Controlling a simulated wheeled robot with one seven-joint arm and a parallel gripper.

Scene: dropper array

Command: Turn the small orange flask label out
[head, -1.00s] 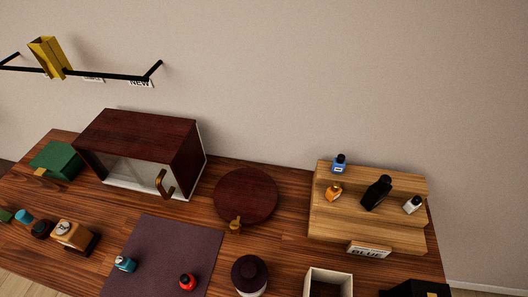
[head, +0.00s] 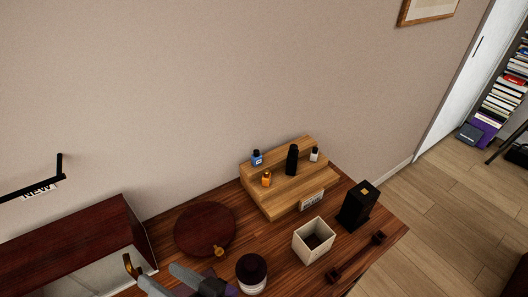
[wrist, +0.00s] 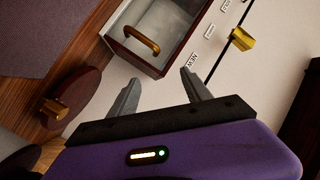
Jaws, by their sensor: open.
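The small orange flask (head: 266,179) stands upright on the lower step of the wooden stepped stand (head: 283,192). Which way its label faces is too small to tell. A blue flask (head: 257,158), a tall black bottle (head: 292,160) and a small white bottle with a dark cap (head: 315,154) stand on the same stand. My gripper (head: 192,281) is at the bottom of the head view, to the left of and well apart from the orange flask. In the wrist view my gripper (wrist: 160,90) is open, with nothing between its fingers. The orange flask is not in the wrist view.
A round dark red board (head: 204,229) with a brass knob lies left of the stand. A dark-lidded jar (head: 252,274), a white open box (head: 314,240) and a black box (head: 358,205) stand in front. A glass-fronted cabinet (head: 70,245) is at left; its handle shows in the wrist view (wrist: 142,40).

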